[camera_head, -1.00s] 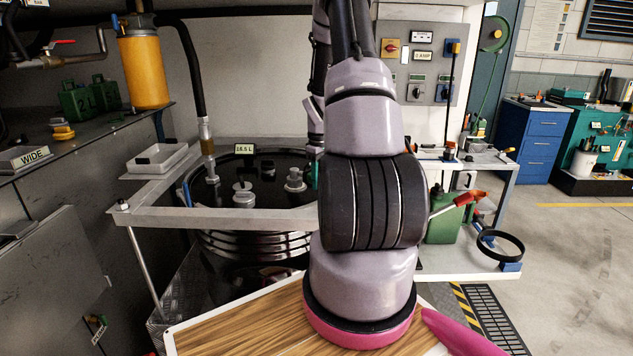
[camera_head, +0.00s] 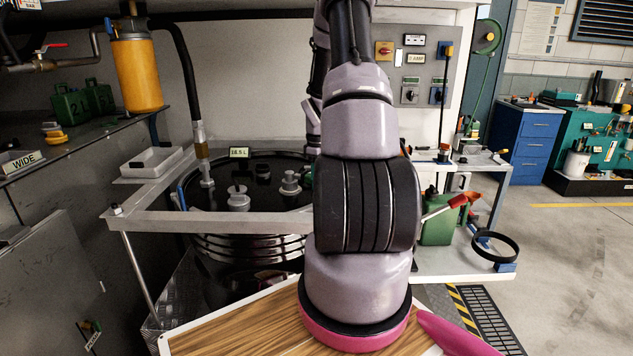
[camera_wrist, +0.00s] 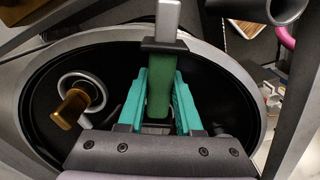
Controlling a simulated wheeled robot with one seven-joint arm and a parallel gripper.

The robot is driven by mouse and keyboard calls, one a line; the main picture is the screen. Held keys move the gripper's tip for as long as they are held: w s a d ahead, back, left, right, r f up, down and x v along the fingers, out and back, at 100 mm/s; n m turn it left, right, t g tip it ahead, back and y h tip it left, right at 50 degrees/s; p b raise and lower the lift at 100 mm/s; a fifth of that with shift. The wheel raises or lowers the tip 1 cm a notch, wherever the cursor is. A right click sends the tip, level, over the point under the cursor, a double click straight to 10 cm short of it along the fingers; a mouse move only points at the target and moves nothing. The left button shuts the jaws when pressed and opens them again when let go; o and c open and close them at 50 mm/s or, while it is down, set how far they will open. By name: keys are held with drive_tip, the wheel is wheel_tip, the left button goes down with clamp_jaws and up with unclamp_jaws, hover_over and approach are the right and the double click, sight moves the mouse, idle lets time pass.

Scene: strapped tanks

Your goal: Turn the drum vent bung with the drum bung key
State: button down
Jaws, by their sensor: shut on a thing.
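My gripper (camera_wrist: 159,98) has teal fingers shut on the green handle of the drum bung key (camera_wrist: 160,85). The key has a dark collar and a silver metal end pointing to the top of the wrist view. The black drum lid (camera_wrist: 212,98) lies below it, inside a grey rim. A round fitting with a brass-coloured piece (camera_wrist: 75,108) stands on the lid, left of the gripper and apart from it. In the head view the drum (camera_head: 250,245) carries grey fittings (camera_head: 238,199) on its lid. My arm hides most of the gripper there. I cannot tell which fitting is the vent bung.
A grey metal frame (camera_head: 205,222) runs across the drum's front. A black hose (camera_head: 188,85) drops to the lid at the left. A white tray (camera_head: 152,163) sits left of the drum; a green can (camera_head: 438,222) stands to the right.

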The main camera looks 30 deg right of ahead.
drive_tip(key=shift+w+d+n, duration=0.55)
drive_tip(key=shift+d+n, duration=0.25)
drive_tip(key=shift+n, duration=0.2)
drive_tip(key=shift+w+d+n, duration=0.6)
drive_tip(key=shift+w+n, duration=0.05)
drive_tip(key=shift+n, duration=0.35)
drive_tip(key=shift+w+d, duration=0.1)
drive_tip(key=shift+r, duration=0.1)
drive_tip(key=shift+r, duration=2.45)
